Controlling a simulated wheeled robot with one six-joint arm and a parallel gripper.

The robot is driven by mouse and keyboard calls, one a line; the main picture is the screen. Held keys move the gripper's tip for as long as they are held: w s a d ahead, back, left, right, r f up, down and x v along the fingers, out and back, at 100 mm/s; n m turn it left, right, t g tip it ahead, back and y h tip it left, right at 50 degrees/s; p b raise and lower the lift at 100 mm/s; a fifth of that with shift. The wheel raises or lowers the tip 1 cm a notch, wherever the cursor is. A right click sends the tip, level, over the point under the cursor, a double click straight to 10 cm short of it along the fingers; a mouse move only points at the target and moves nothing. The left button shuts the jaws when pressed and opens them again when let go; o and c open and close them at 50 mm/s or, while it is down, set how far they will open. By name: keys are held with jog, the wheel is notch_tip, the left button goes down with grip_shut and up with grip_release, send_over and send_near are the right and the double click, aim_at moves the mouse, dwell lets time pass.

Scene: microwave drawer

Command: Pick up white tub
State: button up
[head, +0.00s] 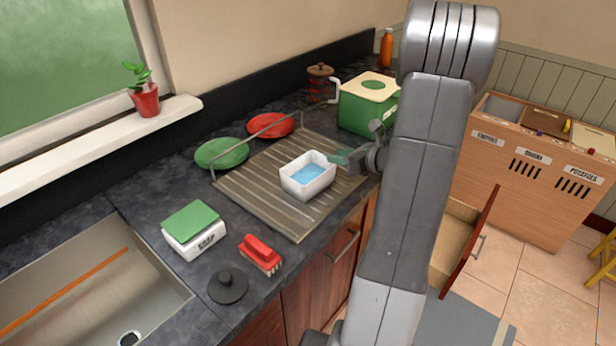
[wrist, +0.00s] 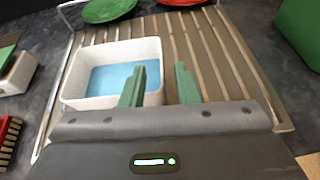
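The white tub (head: 291,184) is a small open box with a blue inside, upright on the ribbed drying rack board (head: 262,205). In the wrist view the tub (wrist: 75,102) is ahead of my gripper and to its left. My gripper (head: 340,157) is at the tub's right side in the head view. The right finger is over the bare board.
A green plate (head: 222,153) and a red plate (head: 271,125) stand behind the board. A green box (head: 366,105) is behind my gripper. A soap box (head: 193,232), a red brush (head: 260,253) and a dark sink plug (head: 228,286) lie at the front left. A drawer (head: 458,245) stands open below.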

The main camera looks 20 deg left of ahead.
aim_at(324, 156)
jog(key=shift+p+x, duration=0.95)
jog(key=shift+x, duration=2.3)
jog(key=shift+c, duration=0.2)
grip_shut()
